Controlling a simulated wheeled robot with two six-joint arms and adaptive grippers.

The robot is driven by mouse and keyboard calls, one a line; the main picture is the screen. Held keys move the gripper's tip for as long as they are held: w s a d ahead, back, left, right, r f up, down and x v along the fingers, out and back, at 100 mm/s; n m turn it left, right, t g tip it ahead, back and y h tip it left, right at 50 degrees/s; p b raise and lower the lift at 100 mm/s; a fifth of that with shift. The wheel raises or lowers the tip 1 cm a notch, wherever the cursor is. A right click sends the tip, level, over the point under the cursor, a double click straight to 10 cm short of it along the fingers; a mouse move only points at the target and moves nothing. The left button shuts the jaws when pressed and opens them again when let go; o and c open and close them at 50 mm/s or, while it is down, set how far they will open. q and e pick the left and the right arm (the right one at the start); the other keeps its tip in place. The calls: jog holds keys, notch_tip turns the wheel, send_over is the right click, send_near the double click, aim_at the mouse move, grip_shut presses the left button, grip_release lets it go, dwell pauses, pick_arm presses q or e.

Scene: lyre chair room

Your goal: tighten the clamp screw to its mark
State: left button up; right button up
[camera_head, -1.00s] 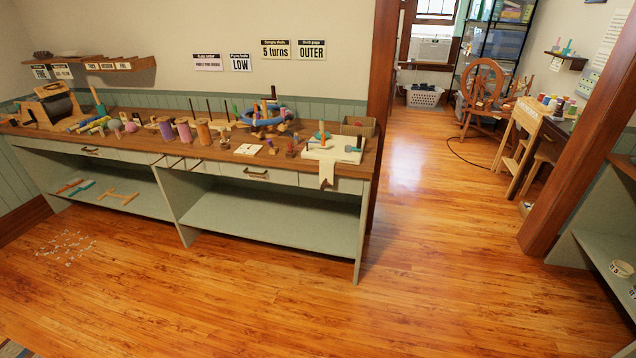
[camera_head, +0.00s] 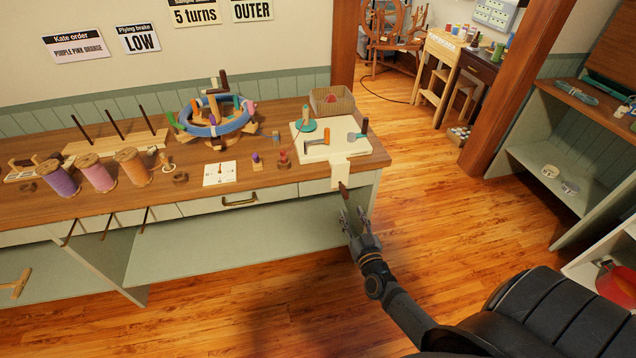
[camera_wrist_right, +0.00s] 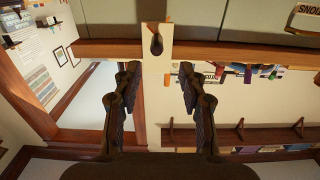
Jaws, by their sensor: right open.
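The clamp is a cream bracket (camera_head: 341,172) hanging over the front edge of the bench at its right end, under a cream board (camera_head: 325,150). A dark wooden clamp screw (camera_head: 343,191) sticks out below the bracket; the right wrist view shows its dark rounded end (camera_wrist_right: 156,43). My right gripper (camera_head: 352,213) is open and empty just below the screw. In the right wrist view the bracket (camera_wrist_right: 157,100) lies between its two fingers (camera_wrist_right: 158,68), with the screw beyond the fingertips. I cannot make out a mark on the screw. My left gripper is not in view.
The wooden bench (camera_head: 205,205) holds spools, a blue ring winder (camera_head: 218,125), a white card (camera_head: 219,173) and a woven box (camera_head: 331,101). A drawer handle (camera_head: 240,201) is left of the clamp. Floor (camera_head: 440,190) to the right is clear up to a wooden post (camera_head: 515,90).

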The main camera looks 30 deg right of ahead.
aim_at(346, 198)
jog(key=shift+w+d, duration=0.6)
jog(key=shift+w, duration=0.2)
jog(key=b+x, duration=0.1)
jog(key=x, duration=0.5)
jog(key=shift+w+a+f+b, duration=0.1)
jog(key=shift+w+f+b, duration=0.05)
jog(key=shift+w+b, duration=0.3)
jog(key=shift+w+d, duration=0.2)
jog(key=shift+w, duration=0.45)
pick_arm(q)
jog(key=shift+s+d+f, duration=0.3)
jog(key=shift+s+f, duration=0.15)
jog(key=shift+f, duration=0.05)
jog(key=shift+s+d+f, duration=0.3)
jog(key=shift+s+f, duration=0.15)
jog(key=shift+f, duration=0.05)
pick_arm(e)
grip_shut()
